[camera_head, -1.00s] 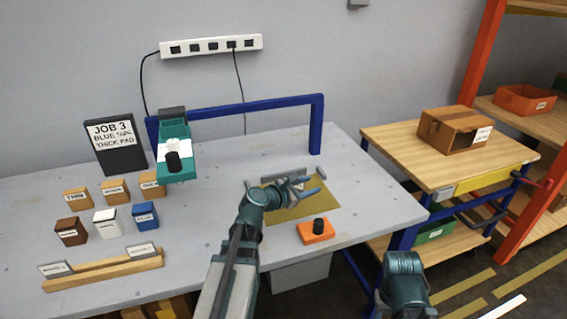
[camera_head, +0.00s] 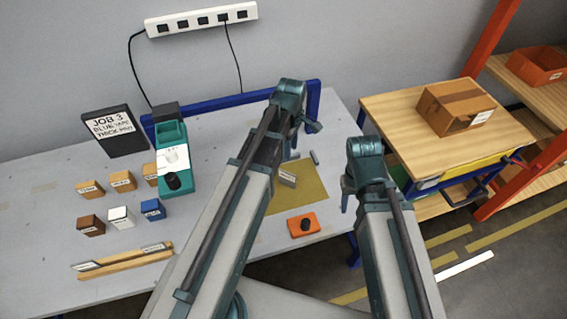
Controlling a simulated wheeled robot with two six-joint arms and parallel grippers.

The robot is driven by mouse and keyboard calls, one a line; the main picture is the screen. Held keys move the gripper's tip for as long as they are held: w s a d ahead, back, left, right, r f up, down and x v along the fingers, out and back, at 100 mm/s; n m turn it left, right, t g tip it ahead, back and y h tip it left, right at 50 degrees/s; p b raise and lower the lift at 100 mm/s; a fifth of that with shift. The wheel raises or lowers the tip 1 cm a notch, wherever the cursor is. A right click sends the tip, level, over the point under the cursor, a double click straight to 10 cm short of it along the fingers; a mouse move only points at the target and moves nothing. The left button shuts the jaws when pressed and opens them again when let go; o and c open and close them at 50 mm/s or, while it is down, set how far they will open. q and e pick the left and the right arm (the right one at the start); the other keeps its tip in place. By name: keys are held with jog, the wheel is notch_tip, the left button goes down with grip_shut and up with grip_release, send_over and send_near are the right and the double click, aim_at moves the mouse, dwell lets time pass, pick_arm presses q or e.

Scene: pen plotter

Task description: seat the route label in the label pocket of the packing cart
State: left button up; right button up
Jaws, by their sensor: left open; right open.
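The packing cart (camera_head: 385,108) is the wood-topped cart right of the bench, with a yellow panel (camera_head: 432,178) on its front side. I cannot make out the label pocket there, and my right arm covers part of the cart's left side. I cannot pick out the route label for sure; a small grey plate (camera_head: 288,180) stands at the mat's left edge. My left gripper (camera_head: 308,130) is open over the back of the bench, partly hidden by its arm. My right gripper (camera_head: 346,199) is open near the bench's right edge, mostly hidden behind its arm.
Small labelled blocks (camera_head: 122,217) and a wooden rack (camera_head: 125,262) are at the left. An orange button box (camera_head: 303,225) sits before the mat (camera_head: 312,190). A carton (camera_head: 455,103) is on the cart.

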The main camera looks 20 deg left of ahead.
pick_arm(q)
jog(key=shift+a, duration=0.1)
jog(key=b, duration=0.9)
send_near(288, 173)
jog(key=f, duration=0.5)
jog(key=shift+w+d, duration=0.25)
jog(key=shift+w, duration=0.15)
jog(key=f+b, duration=0.5)
jog(key=shift+s+a+f, duration=0.15)
jog(key=shift+a+f, duration=0.05)
jog(key=shift+a, duration=0.1)
jog(key=shift+r, duration=0.1)
grip_shut()
